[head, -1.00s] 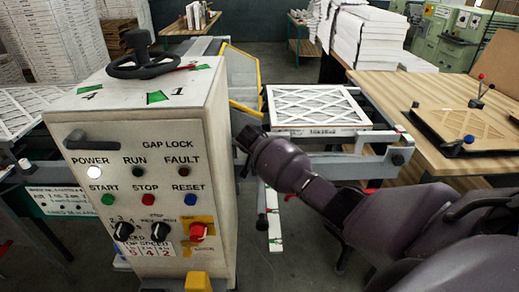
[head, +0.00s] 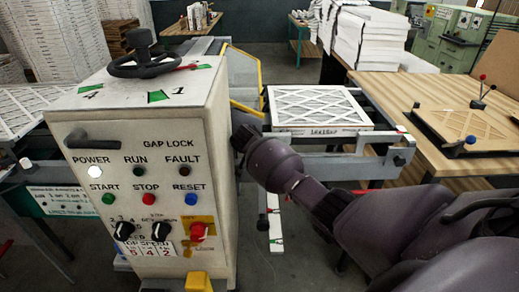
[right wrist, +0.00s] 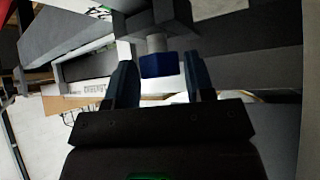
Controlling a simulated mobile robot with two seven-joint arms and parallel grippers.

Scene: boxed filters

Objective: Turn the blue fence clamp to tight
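The blue fence clamp (right wrist: 160,65) shows in the right wrist view as a small blue knob on a pale stem below a grey bracket. My right gripper (right wrist: 159,74) is open, with one dark finger on each side of the blue knob. Gaps show between the knob and both fingers. In the head view my right arm reaches in from the right, and its hand is hidden behind the control cabinet (head: 218,150). I cannot make out the clamp in the head view. My left gripper is not in view.
A framed filter (head: 315,105) lies on the conveyor rails right of the cabinet. A wooden table (head: 440,90) at right holds a jig with a blue knob (head: 470,139) and a red-tipped lever. A handwheel (head: 145,62) sits on the cabinet. Grey machine parts surround the clamp closely.

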